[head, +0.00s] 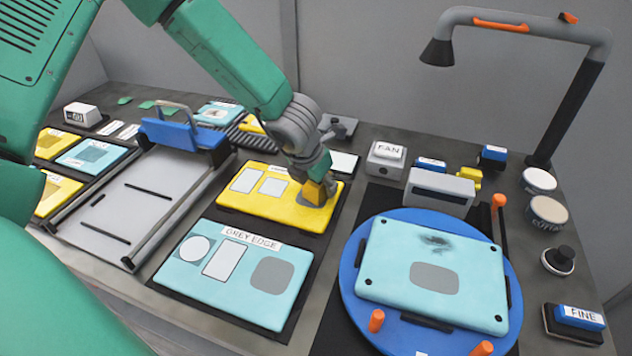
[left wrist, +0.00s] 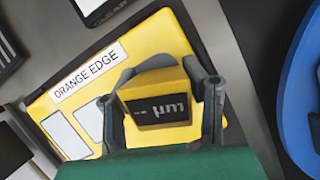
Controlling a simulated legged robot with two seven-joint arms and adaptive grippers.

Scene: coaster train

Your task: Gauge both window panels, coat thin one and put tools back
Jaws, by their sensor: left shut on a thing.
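The yellow panel labelled ORANGE EDGE (head: 240,202) lies on a dark mat; it also shows in the left wrist view (left wrist: 148,42). The light blue panel labelled GREY EDGE (head: 187,280) lies nearer me. Both carry pale inset shapes and a grey patch. My left gripper (head: 325,182) is shut on a yellow gauge (left wrist: 158,98) over the right end of the yellow panel. The gauge's dark display shows "µm" and looks inverted in the left wrist view. I cannot tell whether the gauge touches the panel. My right gripper is out of view.
A blue turntable (head: 352,297) at the right bears another light blue panel (head: 385,255) with a dark smudge. A grey lamp arm (head: 545,30) rises behind. A blue FINE block (head: 578,318), a black knob (head: 562,256) and round pots line the right edge. A sliding frame (head: 125,213) stands left.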

